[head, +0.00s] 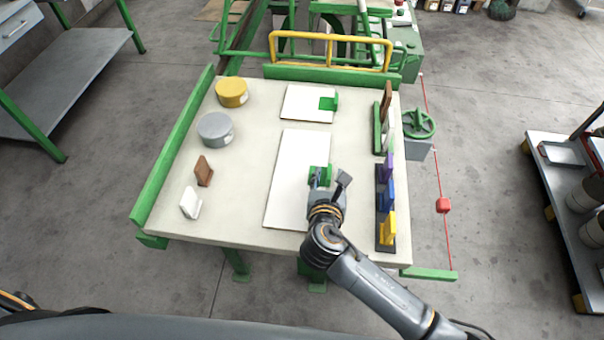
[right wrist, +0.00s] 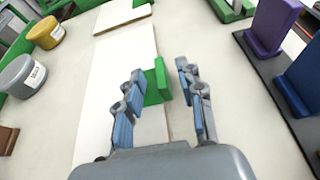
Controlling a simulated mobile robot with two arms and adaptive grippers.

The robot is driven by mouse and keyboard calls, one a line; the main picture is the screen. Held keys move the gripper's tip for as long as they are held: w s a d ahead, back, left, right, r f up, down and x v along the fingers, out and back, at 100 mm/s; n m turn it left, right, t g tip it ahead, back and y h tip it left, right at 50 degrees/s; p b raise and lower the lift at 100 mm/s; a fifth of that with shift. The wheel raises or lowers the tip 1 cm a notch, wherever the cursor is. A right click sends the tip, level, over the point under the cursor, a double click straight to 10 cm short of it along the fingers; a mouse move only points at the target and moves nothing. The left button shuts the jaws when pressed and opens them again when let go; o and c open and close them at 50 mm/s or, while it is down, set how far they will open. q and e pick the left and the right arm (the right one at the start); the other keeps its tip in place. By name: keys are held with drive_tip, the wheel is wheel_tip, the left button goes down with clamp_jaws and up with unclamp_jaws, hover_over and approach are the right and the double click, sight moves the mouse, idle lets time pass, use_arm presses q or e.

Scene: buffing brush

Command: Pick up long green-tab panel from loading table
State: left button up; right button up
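The long white panel (head: 292,185) lies flat on the loading table (head: 240,222), with a green tab (head: 320,173) standing on its right side. My right gripper (head: 330,180) is open above the panel's right edge, close to the tab. In the right wrist view, the green tab (right wrist: 156,82) shows ahead of my open right gripper (right wrist: 163,100), beside the left finger, and the panel (right wrist: 115,75) runs along the left. I cannot tell whether a finger touches the tab. My left gripper is not in view.
A shorter green-tab panel (head: 303,103) lies behind the long one. A yellow tin (head: 231,93), a grey tin (head: 215,129), a brown block (head: 203,171) and a white block (head: 190,203) stand at left. A dark rack (head: 386,238) with coloured pieces stands at right.

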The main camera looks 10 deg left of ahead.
drive_tip(key=x, duration=0.3)
drive_tip(key=shift+s+f, duration=0.1)
clamp_jaws()
drive_tip(key=shift+r, duration=0.2)
